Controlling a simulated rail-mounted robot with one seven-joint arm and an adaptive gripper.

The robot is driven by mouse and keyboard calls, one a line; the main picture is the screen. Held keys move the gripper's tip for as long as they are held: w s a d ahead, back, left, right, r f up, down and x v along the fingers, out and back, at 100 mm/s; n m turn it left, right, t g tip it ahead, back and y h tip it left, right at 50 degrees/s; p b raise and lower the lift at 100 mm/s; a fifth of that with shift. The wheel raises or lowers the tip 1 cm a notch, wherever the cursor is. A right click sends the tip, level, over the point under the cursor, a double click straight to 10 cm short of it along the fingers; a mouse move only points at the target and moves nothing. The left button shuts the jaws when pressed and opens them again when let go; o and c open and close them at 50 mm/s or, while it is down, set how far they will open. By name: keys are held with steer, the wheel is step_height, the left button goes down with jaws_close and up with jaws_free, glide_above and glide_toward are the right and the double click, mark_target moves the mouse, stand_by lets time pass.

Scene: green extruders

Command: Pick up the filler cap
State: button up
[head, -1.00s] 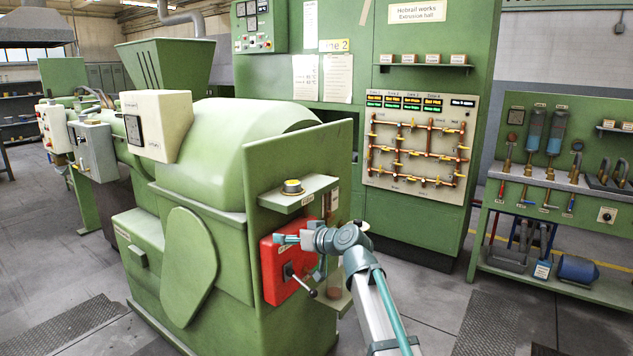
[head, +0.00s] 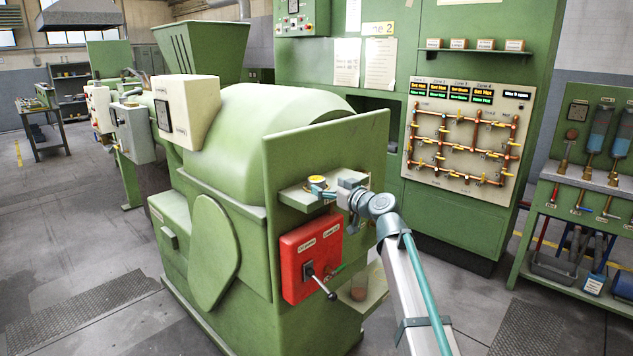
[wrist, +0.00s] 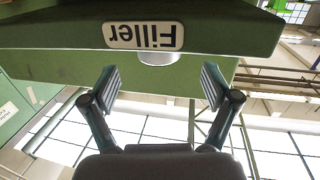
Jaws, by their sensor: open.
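The filler cap (head: 317,180) is a small round cap with a yellow top. It sits on the green shelf (head: 296,197) that sticks out from the machine's upright panel. My gripper (head: 328,191) is open and empty, close to the cap on its right-hand side, and partly covers it in the head view. The wrist view is upside down. There, the shelf's edge carries a "Filler" label (wrist: 144,36), and a pale round part, likely the cap (wrist: 160,58), shows past that edge. It lies between the lines of my two spread fingers, beyond their tips, with no contact visible.
A red box (head: 310,258) with a black-knobbed lever (head: 320,283) is on the machine below the shelf. The green upright panel (head: 345,147) stands behind the shelf. A lower ledge (head: 362,287) is beneath my arm. The space above the shelf looks clear.

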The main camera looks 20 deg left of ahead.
mark_target(316, 178)
steer(key=shift+w+a, duration=0.45)
steer(key=shift+a, duration=0.1)
steer(key=p+x, duration=0.2)
steer(key=x, duration=0.1)
steer(key=r+p+x, duration=0.1)
steer(key=shift+w+a+f, duration=0.1)
steer(key=shift+w+a, duration=0.1)
steer(key=shift+a, duration=0.05)
steer(key=shift+w+a+f, duration=0.1)
steer(key=shift+a+f, duration=0.05)
steer(key=shift+f, duration=0.05)
steer(key=c, duration=1.4)
steer(key=shift+o, duration=0.2)
steer(key=shift+r, duration=0.2)
